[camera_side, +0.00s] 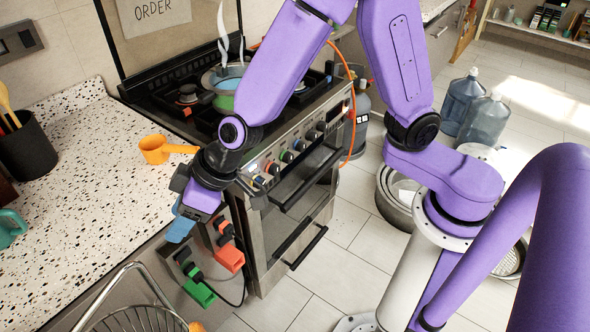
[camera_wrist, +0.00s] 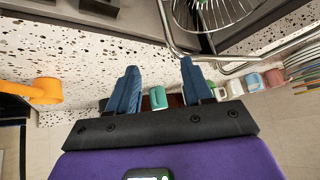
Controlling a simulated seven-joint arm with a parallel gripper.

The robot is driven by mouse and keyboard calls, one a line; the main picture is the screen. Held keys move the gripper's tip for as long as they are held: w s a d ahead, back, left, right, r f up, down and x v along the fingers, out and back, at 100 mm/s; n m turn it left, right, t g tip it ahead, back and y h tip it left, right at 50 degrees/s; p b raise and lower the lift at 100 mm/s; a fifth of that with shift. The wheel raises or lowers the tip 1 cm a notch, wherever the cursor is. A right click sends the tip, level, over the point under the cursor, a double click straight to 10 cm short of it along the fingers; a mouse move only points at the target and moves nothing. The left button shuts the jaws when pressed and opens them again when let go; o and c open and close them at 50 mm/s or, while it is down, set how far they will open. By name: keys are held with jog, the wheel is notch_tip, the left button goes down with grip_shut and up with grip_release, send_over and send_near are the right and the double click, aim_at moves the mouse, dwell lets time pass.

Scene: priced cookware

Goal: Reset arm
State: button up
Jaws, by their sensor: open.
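My gripper (camera_side: 181,226) has blue fingers and points downward at the front edge of the speckled counter (camera_side: 105,205), left of the stove. In the wrist view the two fingers of my gripper (camera_wrist: 159,68) stand apart with nothing held between them. An orange measuring cup (camera_side: 155,149) with a handle sits on the counter, behind my gripper and apart from it. The orange cup also shows at the left of the wrist view (camera_wrist: 45,91). The purple arm above my gripper is bent and crosses in front of the stove.
A steaming pot (camera_side: 227,84) stands on the stove (camera_side: 300,100). Red (camera_side: 231,258) and green (camera_side: 200,293) plugs are at the cabinet front below my gripper. A wire basket (camera_side: 137,318) is at the bottom left. A dark utensil holder (camera_side: 26,148) stands on the counter, whose middle is clear.

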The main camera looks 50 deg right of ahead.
jog(key=s+d+r+n+g, duration=0.3)
jog(key=s+d+r+g, duration=0.1)
jog(key=s+d, duration=0.75)
jog(key=s+d+h, duration=0.2)
jog(key=s+d, duration=0.3)
jog(key=d, duration=0.3)
jog(key=s+d+r+n+h, duration=0.1)
jog(key=s+d+h, duration=0.2)
jog(key=d, duration=0.5)
jog(key=shift+s+r+g, duration=0.25)
jog(key=shift+s+g, duration=0.05)
jog(key=shift+s, duration=0.6)
